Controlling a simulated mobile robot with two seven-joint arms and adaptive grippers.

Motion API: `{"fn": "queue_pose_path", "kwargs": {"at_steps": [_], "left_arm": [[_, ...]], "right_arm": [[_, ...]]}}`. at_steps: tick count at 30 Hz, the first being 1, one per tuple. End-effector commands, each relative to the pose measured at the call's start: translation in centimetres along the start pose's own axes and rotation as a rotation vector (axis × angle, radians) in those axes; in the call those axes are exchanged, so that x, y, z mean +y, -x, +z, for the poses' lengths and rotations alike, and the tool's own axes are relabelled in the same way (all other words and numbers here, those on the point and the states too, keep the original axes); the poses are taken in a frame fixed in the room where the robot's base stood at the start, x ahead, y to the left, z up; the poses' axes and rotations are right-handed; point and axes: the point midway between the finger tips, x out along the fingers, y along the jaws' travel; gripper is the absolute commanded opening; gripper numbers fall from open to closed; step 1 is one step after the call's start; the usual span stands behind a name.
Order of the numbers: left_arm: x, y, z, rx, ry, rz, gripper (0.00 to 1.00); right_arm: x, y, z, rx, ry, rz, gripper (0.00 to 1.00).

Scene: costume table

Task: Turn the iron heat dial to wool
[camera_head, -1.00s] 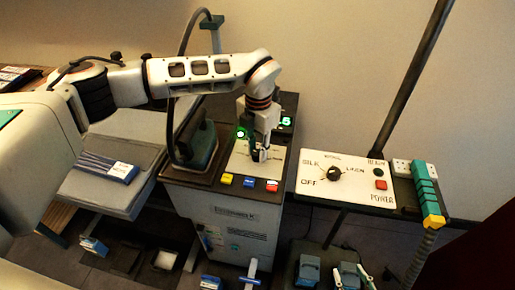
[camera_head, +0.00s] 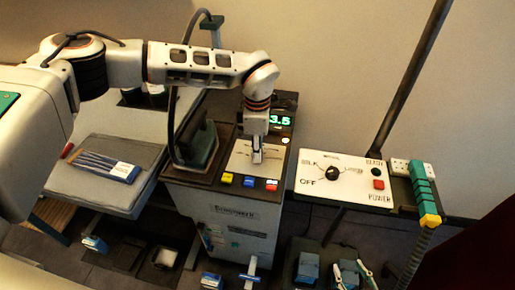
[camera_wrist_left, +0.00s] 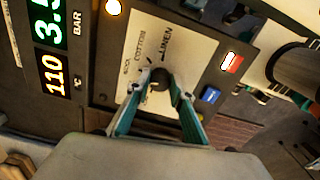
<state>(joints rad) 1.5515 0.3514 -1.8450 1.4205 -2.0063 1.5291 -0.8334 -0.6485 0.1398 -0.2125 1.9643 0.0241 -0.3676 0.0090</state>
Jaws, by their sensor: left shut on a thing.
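The iron heat dial (camera_wrist_left: 158,80) is a small dark knob on a pale panel (camera_wrist_left: 185,42) atop the steam station. The wrist view shows printed words around it, including COTTON and LINEN and one that looks like WOOL at the left. My left gripper (camera_head: 257,155) points down over this panel in the head view. In the wrist view the teal fingers of my left gripper (camera_wrist_left: 160,86) are closed around the dial, one on each side. The fingers partly hide the knob, and I cannot tell which word its pointer faces. My right gripper is not in view.
The iron (camera_head: 202,146) stands on its rest left of the panel. Yellow, blue and red buttons (camera_head: 248,181) line the station's front edge. A separate power panel (camera_head: 345,182) with its own black knob (camera_head: 333,174) stands at the right. A lit display (camera_head: 281,120) reads 3.5.

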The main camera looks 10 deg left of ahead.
Motion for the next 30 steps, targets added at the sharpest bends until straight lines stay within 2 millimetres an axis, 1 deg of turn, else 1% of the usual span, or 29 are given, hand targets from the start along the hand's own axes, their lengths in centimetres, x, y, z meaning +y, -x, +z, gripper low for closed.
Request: {"fn": "queue_pose_path", "kwargs": {"at_steps": [6,13,18,30], "left_arm": [[0.03,0.07,-0.01,-0.001,-0.142,0.002,0.00],[0.00,0.09,0.02,-0.004,-0.232,0.001,0.00],[0.01,0.07,0.02,-0.004,-0.262,0.002,0.00],[0.01,0.06,0.03,-0.004,-0.268,0.002,0.00]], "right_arm": [[0.01,0.13,-0.13,-0.001,0.000,0.000,0.40],[-0.01,0.17,-0.06,-0.004,0.000,-0.001,0.40],[-0.01,0.18,-0.03,-0.005,0.000,-0.001,0.40],[-0.01,0.18,-0.05,-0.004,0.000,-0.001,0.40]]}}
